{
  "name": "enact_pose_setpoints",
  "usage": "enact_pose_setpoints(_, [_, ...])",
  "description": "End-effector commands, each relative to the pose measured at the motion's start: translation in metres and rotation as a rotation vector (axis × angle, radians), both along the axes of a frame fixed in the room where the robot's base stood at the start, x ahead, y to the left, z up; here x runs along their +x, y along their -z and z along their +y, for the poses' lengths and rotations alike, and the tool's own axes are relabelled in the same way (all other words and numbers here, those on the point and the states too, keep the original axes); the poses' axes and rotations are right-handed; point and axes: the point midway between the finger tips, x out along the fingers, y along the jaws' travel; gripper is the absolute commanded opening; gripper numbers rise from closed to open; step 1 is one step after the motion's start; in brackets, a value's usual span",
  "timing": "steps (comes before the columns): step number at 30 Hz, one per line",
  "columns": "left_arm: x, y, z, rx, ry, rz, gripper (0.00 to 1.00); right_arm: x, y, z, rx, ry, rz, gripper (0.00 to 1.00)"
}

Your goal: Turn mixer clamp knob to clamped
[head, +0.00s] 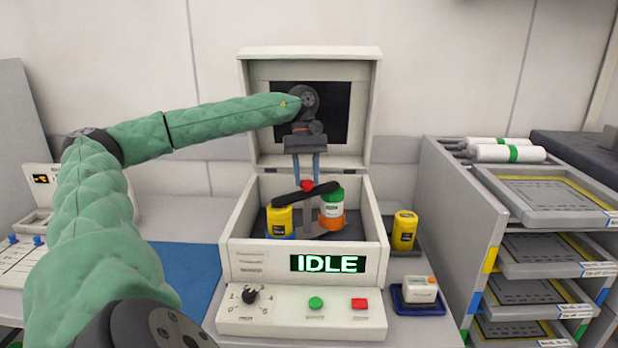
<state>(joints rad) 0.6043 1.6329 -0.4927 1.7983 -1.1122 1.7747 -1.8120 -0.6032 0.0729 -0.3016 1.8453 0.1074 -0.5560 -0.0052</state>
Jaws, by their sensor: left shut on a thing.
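The mixer (236,262) stands open with its lid raised, and its display (327,263) reads IDLE. Inside, a black clamp bar (322,190) lies slantwise over a yellow jar (280,221) and a white jar with a green lid (332,207). The red clamp knob (307,186) sits at the middle of the bar. My left gripper (306,181) points down from above, its blue fingers shut on the knob, whose upper part they partly hide. My right gripper is not in view.
The raised lid (246,110) stands close behind my left wrist. The front panel has a dial (249,296), a green button (316,303) and a red button (360,303). A yellow jar (404,231) and a blue tray (417,308) are at right, beside a tray rack (462,220).

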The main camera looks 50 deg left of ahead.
Motion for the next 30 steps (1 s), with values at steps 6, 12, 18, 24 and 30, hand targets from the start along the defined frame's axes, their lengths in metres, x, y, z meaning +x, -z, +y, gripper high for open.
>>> enact_pose_setpoints(6, [0.0001,-0.0021,0.0016,0.001,0.015,-0.004,0.00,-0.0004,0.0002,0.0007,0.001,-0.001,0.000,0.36])
enact_pose_setpoints(12, [0.0000,-0.0021,0.0015,0.001,0.015,-0.004,0.00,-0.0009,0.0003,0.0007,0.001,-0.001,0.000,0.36])
enact_pose_setpoints(18, [-0.0001,-0.0018,0.0013,0.002,0.015,-0.003,0.53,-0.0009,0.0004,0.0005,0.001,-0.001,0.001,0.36])
enact_pose_setpoints(24, [-0.0003,-0.0008,0.0009,0.000,0.016,-0.001,0.56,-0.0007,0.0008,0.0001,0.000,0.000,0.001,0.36])
enact_pose_setpoints(30, [0.0001,-0.0054,0.0005,0.000,0.015,-0.002,0.56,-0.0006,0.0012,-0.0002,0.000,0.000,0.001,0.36])
